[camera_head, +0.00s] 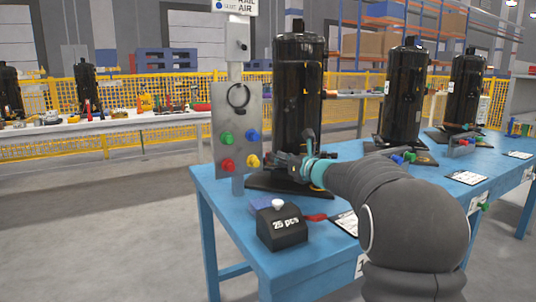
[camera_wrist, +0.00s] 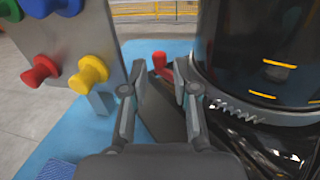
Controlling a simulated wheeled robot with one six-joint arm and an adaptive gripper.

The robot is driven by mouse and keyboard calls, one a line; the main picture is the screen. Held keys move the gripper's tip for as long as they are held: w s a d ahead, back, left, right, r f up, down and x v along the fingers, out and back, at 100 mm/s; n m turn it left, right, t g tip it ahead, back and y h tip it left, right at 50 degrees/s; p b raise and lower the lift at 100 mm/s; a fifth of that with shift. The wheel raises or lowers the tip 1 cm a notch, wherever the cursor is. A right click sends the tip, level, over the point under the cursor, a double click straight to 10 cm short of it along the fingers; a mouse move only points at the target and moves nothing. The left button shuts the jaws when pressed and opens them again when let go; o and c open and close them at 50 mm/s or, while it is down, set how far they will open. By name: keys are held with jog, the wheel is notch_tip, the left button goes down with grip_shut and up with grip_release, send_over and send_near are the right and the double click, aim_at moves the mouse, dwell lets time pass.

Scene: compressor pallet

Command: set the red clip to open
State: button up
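A small red piece, which looks like the red clip (camera_wrist: 159,61), stands upright near the black base plate in the wrist view. It is beyond my gripper's fingertips, roughly between them in the picture, and apart from them. I cannot tell whether it is open or shut. In the head view it is hidden or too small to make out. My gripper (camera_wrist: 155,86) is open and empty, with its two fingers spread. In the head view my gripper (camera_head: 288,161) is in front of the lower part of the near black compressor (camera_head: 298,85), beside the grey panel.
The grey panel (camera_head: 226,130) with coloured knobs stands close left of my gripper. A black box marked "25 pcs" (camera_head: 282,228) and a red item (camera_head: 314,217) lie at the blue table's (camera_head: 237,210) front. More compressors (camera_head: 403,95) stand to the right.

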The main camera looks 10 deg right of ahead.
jog(key=shift+x, duration=2.5)
grip_shut()
